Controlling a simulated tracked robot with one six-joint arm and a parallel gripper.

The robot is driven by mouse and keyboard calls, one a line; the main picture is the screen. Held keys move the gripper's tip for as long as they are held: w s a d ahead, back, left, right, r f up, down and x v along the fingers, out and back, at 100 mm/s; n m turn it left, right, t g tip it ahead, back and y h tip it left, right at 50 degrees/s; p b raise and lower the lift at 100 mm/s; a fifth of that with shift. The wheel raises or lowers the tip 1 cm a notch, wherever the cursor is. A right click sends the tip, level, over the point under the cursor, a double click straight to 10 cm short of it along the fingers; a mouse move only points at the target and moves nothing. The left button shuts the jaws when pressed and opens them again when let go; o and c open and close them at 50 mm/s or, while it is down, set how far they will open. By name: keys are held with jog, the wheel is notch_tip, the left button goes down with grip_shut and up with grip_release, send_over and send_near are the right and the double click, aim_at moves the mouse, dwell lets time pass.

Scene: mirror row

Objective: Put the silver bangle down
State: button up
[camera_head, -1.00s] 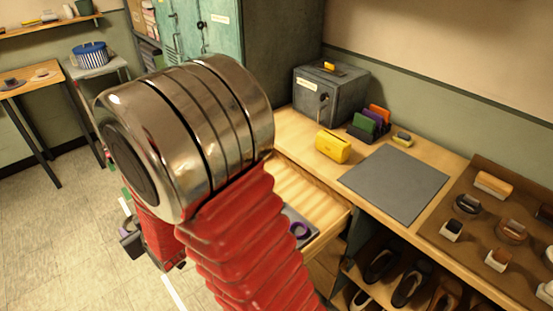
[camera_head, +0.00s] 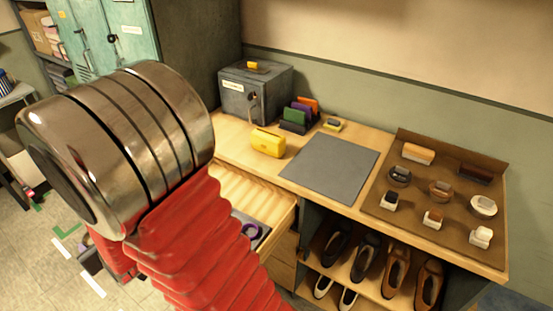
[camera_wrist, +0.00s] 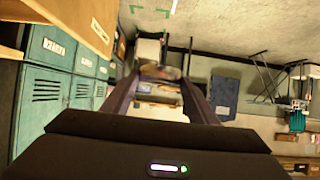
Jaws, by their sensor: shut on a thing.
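My gripper (camera_wrist: 159,78) shows in the wrist view, its two dark fingers reaching forward and closing in toward a small greyish ring-like thing, the silver bangle (camera_wrist: 166,72). The bangle sits between the fingertips, small and blurred, and is held up off any surface. In the head view my red-sleeved arm with its metal joint fills the left, and the bangle cannot be made out there.
A wooden bench carries a grey mat (camera_head: 330,168), a yellow box (camera_head: 268,143), a grey safe (camera_head: 255,92) and a brown display board (camera_head: 400,205) with several items. Teal lockers (camera_wrist: 45,100) stand at left in the wrist view.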

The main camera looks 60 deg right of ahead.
jog(key=s+d+r+m+g+h, duration=0.2)
jog(key=s+d+m+h, duration=0.1)
jog(key=d, duration=0.8)
jog(key=s+d+r+m+g+h, duration=0.1)
jog(key=s+d+r+m+h, duration=0.2)
jog(key=d, duration=0.8)
jog(key=s+d+r+m+g+h, duration=0.1)
jog(key=s+d+m+g+h, duration=0.2)
jog(key=d, duration=0.8)
notch_tip(320, 180, up, 3)
jog(key=m+g+h, duration=0.1)
jog(key=m+g, duration=0.9)
jog(key=m, duration=0.1)
send_over(318, 181)
jog(key=shift+f, duration=2.9)
jog(key=shift+f, duration=2.05)
